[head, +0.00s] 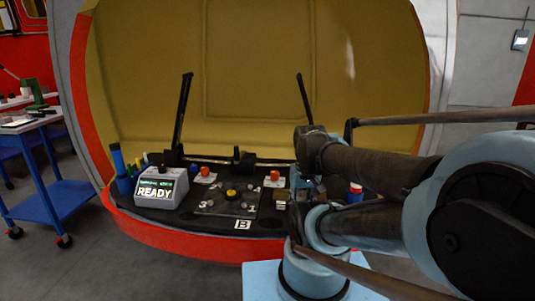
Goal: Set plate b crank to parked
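A dark plate with a white "B" label (242,225) lies on the black console inside the open nosecone. A small yellow-topped knob (231,193) stands near the plate's middle, among small pale marks and a "3" to its left. I cannot make out the crank handle or which mark it points to. My arm reaches in from the right, and what looks like my gripper (297,196) is at the plate's right side, small and partly covered by arm links. I cannot see its fingers clearly, nor whether it touches anything.
A grey box with a lit "READY" display (155,188) sits left of the plate. Two orange-red parts on white bases (204,172) (275,176) stand behind it. Two tall dark rods (183,110) (304,98) rise at the back. Blue cylinders (119,160) stand left. A blue cart (45,175) is farther left.

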